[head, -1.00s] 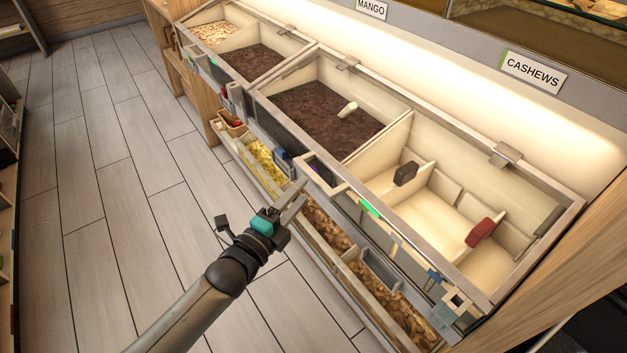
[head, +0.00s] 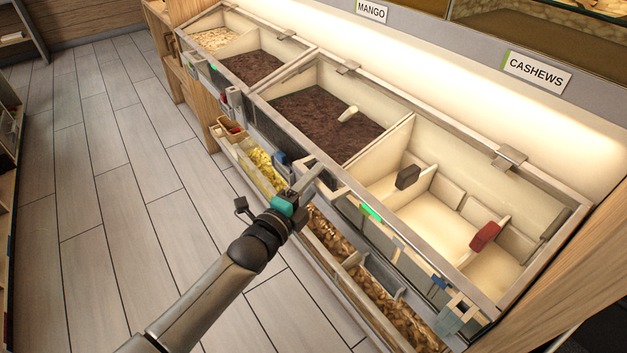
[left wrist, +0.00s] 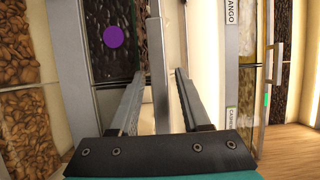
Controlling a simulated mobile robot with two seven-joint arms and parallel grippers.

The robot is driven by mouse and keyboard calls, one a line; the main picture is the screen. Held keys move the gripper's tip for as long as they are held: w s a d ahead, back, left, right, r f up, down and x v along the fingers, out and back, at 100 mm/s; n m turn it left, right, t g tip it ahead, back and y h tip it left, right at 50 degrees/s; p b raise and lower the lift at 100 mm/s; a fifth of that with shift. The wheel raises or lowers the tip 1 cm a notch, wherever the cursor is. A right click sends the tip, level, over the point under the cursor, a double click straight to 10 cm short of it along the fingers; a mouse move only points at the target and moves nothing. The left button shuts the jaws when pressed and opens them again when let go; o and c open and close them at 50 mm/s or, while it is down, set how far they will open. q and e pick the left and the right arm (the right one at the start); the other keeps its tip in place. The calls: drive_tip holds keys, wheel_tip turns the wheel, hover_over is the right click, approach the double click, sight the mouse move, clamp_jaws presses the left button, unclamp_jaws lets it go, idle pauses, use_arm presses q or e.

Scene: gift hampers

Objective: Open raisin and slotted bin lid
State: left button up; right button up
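The raisin bin with dark raisins (head: 318,118) and the slotted bin (head: 440,218) with pale dividers lie side by side under one clear lid in a grey frame (head: 440,121). The lid appears to lie down over both. Its bar handle (head: 338,188) is at the middle of the front edge, partly hidden by my left gripper (head: 313,177). In the left wrist view, the upright handle bar (left wrist: 158,75) stands between the two spread fingers of this gripper (left wrist: 160,78). The fingers look open, with gaps to the bar. My right gripper is out of view.
A scoop (head: 348,113) rests on the raisins. A black block (head: 408,177) and a red block (head: 485,236) sit on the slotted bin's dividers. Lower bins (head: 325,232) with snacks run along the front. The floor (head: 120,200) at left is clear.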

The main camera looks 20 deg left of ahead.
use_arm(q)
clamp_jaws()
idle(1.2)
